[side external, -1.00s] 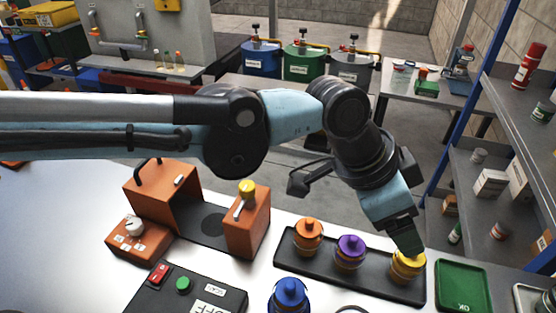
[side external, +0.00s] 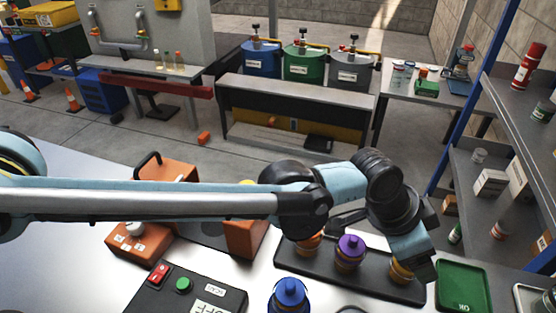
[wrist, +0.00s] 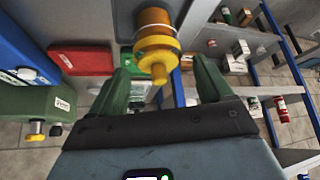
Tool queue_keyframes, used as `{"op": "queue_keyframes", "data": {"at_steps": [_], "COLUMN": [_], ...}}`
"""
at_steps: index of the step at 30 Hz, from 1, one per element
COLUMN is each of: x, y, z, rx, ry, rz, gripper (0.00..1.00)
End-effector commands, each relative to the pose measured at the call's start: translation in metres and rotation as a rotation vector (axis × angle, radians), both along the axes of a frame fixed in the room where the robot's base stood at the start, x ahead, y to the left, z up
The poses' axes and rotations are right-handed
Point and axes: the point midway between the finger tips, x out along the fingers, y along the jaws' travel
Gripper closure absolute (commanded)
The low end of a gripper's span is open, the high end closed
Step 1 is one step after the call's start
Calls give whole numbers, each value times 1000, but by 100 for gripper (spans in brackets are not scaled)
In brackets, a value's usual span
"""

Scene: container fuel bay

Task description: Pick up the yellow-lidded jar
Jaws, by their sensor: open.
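The yellow-lidded jar (side external: 401,271) stands at the right end of a black tray (side external: 335,267) in the side external view, its lid mostly hidden by my gripper (side external: 418,268). In the wrist view the jar (wrist: 155,38) has an amber body and a yellow knobbed lid. The knob points towards my palm. My gripper (wrist: 162,85) is open, with one green finger on each side of the lid. A gap shows on both sides in that view, and I see no grip on the jar.
A purple-lidded jar (side external: 349,252) and an orange-lidded jar (side external: 308,244) share the black tray. A blue-lidded jar (side external: 289,296) stands in front. A green tray (side external: 463,287) lies close on the right. An orange housing (side external: 244,238) is left.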

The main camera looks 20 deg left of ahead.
Motion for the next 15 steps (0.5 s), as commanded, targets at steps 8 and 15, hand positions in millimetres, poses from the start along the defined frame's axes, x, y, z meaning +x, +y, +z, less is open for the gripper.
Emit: {"op": "queue_keyframes", "data": {"at_steps": [8, 15], "x": [1, 1], "y": [-3, -3], "z": [-5, -5], "rx": [0, 0], "ry": [0, 0], "rz": [0, 0], "gripper": [21, 44]}}
